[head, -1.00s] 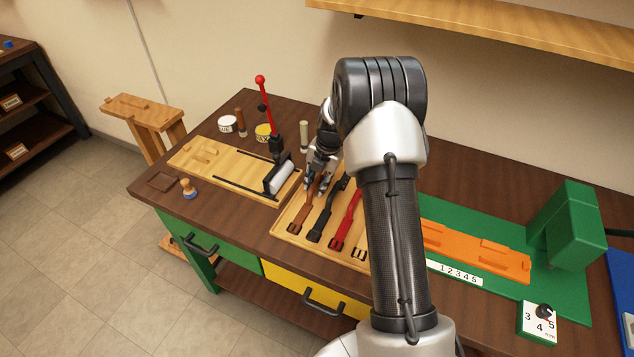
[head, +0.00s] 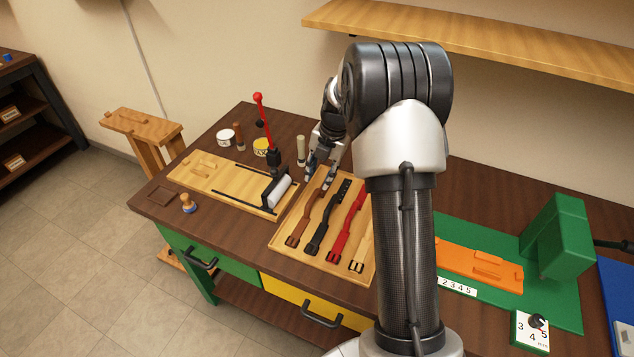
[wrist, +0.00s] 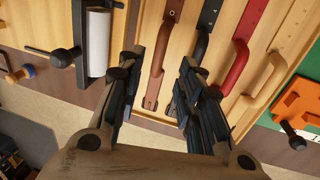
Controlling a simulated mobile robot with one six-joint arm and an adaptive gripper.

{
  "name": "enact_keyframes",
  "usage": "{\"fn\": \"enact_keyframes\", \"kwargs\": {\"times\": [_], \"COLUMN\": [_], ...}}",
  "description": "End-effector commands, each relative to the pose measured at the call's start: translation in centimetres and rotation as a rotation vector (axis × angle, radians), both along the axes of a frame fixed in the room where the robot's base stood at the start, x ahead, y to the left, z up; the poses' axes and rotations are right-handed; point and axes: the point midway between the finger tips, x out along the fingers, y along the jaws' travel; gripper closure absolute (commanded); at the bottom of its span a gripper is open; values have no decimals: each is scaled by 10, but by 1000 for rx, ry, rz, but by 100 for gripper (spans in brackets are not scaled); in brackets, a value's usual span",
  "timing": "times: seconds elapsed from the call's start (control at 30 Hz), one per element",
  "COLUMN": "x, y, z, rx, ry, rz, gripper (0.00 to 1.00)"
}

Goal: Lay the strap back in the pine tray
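The pine tray (head: 279,247) lies on the dark bench and holds several straps side by side. The brown strap (head: 303,222) lies lengthwise at its left, with a buckle at the near end; it also shows in the wrist view (wrist: 155,88). Right of it lie a black strap (head: 323,226), a red strap (head: 345,230) and a tan strap (head: 360,245). My gripper (head: 319,181) is over the far end of the brown strap. In the wrist view my gripper (wrist: 157,66) is open, its fingers apart on either side of the brown strap, with nothing held.
Left of the tray are a pale board (head: 205,175) and a white roller (head: 277,190) with a red-knobbed lever (head: 262,115). A green base (head: 470,229) with an orange block (head: 480,262) is at the right. Small tins and bottles stand behind.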

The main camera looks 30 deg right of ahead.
Motion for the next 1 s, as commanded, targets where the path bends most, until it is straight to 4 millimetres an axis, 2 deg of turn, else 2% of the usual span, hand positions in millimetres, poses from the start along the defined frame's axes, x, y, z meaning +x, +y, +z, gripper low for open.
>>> {"fn": "enact_keyframes", "kwargs": {"times": [0.03,0.17,0.27,0.37,0.43,0.6,0.7,0.83,1.0], "x": [-1,-3,-7,-20,-36,-94,-133,-187,-257], "y": [-1,-2,6,25,44,92,116,142,165], "z": [8,19,35,67,96,156,181,201,206], "rx": [-1,-1,1,12,26,87,136,220,358], "ry": [-2,-1,-2,-2,-3,-6,-15,-28,-31], "rz": [0,-5,-57,-197,-342,-753,-997,-1310,-1705], "gripper": [66,66,66,66,66,66,66,66,66]}}
